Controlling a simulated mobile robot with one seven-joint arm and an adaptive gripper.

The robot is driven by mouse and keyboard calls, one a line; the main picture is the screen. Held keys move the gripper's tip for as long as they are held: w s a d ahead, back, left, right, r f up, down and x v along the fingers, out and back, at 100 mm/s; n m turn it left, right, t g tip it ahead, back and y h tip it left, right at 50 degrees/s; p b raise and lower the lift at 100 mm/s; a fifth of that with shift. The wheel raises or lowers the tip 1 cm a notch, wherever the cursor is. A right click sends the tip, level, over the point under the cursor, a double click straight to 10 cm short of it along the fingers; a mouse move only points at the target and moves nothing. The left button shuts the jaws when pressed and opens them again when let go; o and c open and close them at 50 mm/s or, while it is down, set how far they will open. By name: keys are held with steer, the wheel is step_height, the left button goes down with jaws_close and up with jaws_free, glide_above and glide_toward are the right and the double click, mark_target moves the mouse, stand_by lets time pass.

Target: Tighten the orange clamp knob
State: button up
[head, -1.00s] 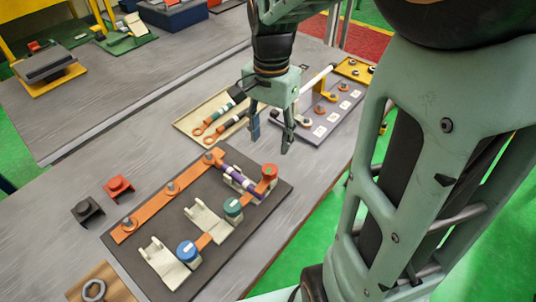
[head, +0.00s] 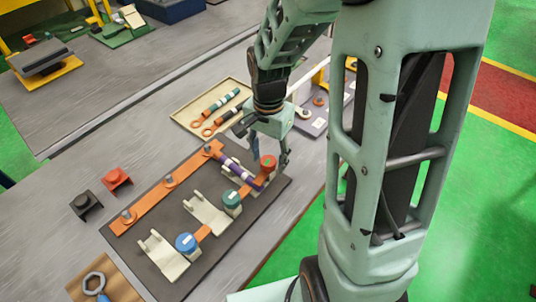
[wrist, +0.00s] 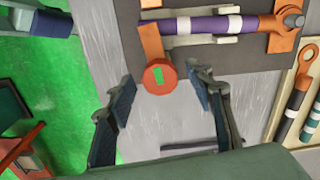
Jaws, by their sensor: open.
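The orange clamp knob (head: 268,163) stands at the right end of the dark fixture board (head: 158,258), beside the purple white-banded lead (head: 238,172). In the wrist view the knob (wrist: 160,77) shows its round top with a green mark. My gripper (wrist: 163,82) is open, with one finger on either side of the knob in that view; contact is not visible. In the head view my gripper (head: 270,152) hangs over the knob's end of the board.
A green knob (head: 231,197) and a blue knob (head: 186,243) stand on the same board by empty cream cradles. A tan tray (head: 186,113) with banded leads lies behind. Red (head: 117,178) and black (head: 86,205) blocks sit to the left.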

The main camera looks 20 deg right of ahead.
steer(key=shift+c, duration=0.4)
steer(key=c, duration=1)
steer(key=shift+c, duration=0.2)
steer(key=shift+m, duration=0.4)
steer(key=o, duration=1.1)
steer(key=shift+r, duration=0.1)
